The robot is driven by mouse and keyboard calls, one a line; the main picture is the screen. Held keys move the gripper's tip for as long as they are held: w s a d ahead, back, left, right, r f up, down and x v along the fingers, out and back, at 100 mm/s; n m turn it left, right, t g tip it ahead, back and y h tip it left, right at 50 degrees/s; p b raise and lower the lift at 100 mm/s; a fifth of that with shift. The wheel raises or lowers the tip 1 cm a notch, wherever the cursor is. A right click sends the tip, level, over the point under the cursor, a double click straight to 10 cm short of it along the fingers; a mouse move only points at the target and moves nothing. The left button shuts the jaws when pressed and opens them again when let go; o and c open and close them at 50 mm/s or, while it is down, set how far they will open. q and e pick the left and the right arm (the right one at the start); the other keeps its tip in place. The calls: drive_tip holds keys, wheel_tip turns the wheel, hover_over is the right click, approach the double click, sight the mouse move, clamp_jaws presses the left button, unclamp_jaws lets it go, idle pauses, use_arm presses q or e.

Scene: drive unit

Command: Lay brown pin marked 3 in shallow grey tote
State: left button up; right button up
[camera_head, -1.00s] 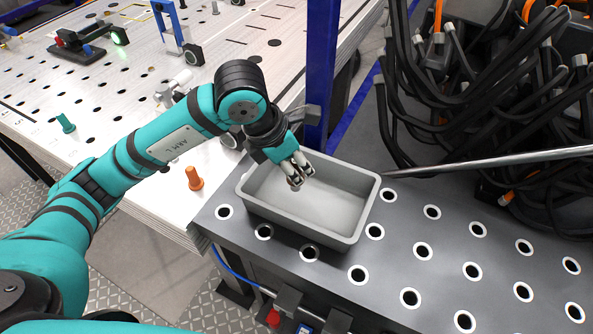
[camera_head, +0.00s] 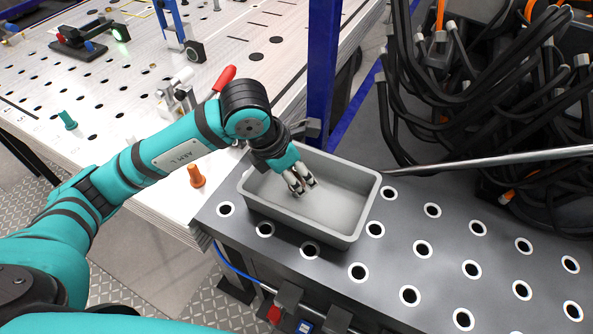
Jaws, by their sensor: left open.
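The shallow grey tote (camera_head: 350,226) stands on the dark perforated bench, its inside mostly bare. My left gripper (camera_head: 300,191) points down inside the outline of the tote, near its left side. Its fingers are open, and I see no pin between them. I cannot make out a brown pin marked 3; the fingers hide a small part of the tote floor. An orange pin (camera_head: 196,177) stands upright on the white table left of the tote; no mark on it can be read. My right gripper is not in view.
A blue post (camera_head: 321,75) rises just behind the tote. A metal rod (camera_head: 490,159) reaches in from the right towards the tote's right corner. Black cables (camera_head: 440,90) hang at the back right. A green pin (camera_head: 67,120) stands on the white table.

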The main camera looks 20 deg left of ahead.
use_arm(q)
drive_tip(key=shift+r, duration=0.3)
drive_tip(key=b+v, duration=0.2)
drive_tip(key=v, duration=0.9)
drive_tip(key=shift+a+r, duration=0.2)
drive_tip(key=shift+r, duration=0.05)
drive_tip(key=shift+s, duration=0.1)
